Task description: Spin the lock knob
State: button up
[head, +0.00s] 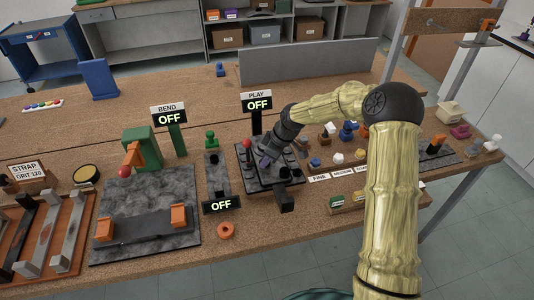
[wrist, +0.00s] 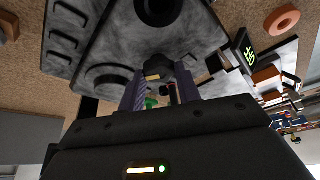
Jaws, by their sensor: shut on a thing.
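The fixture with a dark grey plate (head: 262,181) stands on the bench below the PLAY sign. It carries a red ball-topped lever (head: 247,145) and black cylindrical parts. My gripper (head: 267,161) reaches down onto this plate from the right. In the wrist view, the purple fingers of my gripper (wrist: 162,90) are on either side of a small dark knob (wrist: 181,71), which I take as the lock knob. The fingers are closed on it. The plate (wrist: 105,45) fills the upper left there. The knob is largely hidden by my gripper in the head view.
The PLAY sign (head: 257,103) and BEND sign (head: 168,113) both read OFF. A low display (head: 221,206) also reads OFF. An orange ring (head: 225,231) lies in front. A grey bending fixture (head: 145,222) is to the left. Several small coloured pieces lie behind the label cards (head: 342,173).

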jog(key=shift+w+r+n+g+p, duration=0.15)
jog(key=shift+n+g+p, duration=0.4)
jog(key=shift+n, duration=0.85)
jog(key=o, duration=1)
jog(key=b+v, duration=0.2)
jog(key=v, duration=1.5)
jog(key=shift+d, duration=0.1)
